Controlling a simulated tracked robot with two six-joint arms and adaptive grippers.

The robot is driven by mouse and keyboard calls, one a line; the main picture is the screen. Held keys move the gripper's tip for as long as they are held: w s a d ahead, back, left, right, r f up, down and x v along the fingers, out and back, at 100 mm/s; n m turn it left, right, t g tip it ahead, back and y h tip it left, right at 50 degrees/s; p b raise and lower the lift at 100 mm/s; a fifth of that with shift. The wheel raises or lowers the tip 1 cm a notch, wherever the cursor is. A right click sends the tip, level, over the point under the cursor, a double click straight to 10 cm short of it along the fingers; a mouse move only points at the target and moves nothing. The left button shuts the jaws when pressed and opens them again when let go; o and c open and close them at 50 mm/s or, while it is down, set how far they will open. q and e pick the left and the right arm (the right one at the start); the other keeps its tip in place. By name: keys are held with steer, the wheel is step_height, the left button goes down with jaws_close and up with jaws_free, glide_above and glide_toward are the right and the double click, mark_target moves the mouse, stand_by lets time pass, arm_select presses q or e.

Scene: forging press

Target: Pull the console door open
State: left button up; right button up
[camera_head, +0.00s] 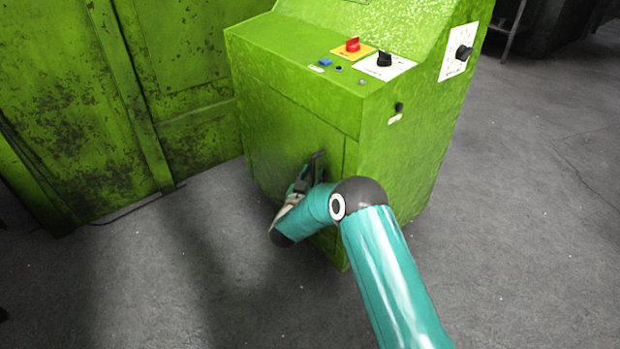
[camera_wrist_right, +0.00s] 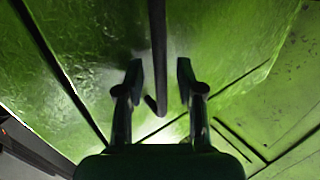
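The green console (camera_head: 410,140) stands on the floor, with its front door (camera_head: 285,135) facing left in the head view. The door looks shut, flush with the console's front. A dark door handle (camera_head: 319,158) sits near the door's right edge; in the right wrist view it is a dark bar (camera_wrist_right: 158,50). My right gripper (camera_head: 306,174) is at the handle, partly hidden by my own teal arm. In the right wrist view its two fingers (camera_wrist_right: 160,84) stand apart, one on each side of the bar, with gaps visible. My left gripper is not in view.
A red switch (camera_head: 352,45) and a black knob (camera_head: 384,59) sit on the console top. Another black knob (camera_head: 463,52) is on its side. A worn green press panel (camera_head: 70,110) stands to the left. The grey floor (camera_head: 200,270) before the door is clear.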

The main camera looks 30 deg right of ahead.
steer(key=shift+w+d, duration=0.15)
steer(key=shift+d, duration=0.05)
jaws_close()
